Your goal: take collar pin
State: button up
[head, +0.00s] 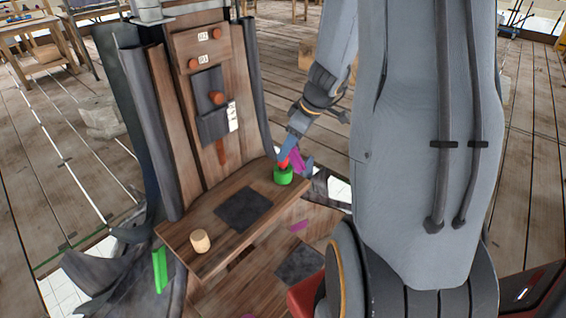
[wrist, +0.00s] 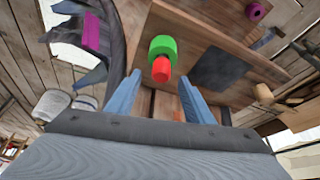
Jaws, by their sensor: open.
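A short red pin (head: 284,162) stands in or on a green collar (head: 283,175) at the right end of the wooden ledge. In the wrist view the red pin (wrist: 161,69) points toward me, with the green collar (wrist: 163,46) behind it. My gripper (head: 288,154) is open and close to the red pin. In the wrist view the two blue fingers of my gripper (wrist: 160,80) lie to either side of the red pin, with gaps on both sides. Nothing is held. Whether the pin sits inside the collar is hidden.
The wooden ledge (head: 265,226) has a dark square pad (head: 244,208) and a pale wooden cylinder (head: 200,241). A tall wooden back panel (head: 180,120) with orange-brown pegs rises behind it. A magenta piece (wrist: 91,31) on dark cloth lies left of my fingers.

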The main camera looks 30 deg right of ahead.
aim_at(283, 167)
jog(key=shift+p+x, duration=0.7)
jog(key=shift+x, duration=1.75)
jog(key=shift+a, duration=0.1)
jog(key=c, duration=1.1)
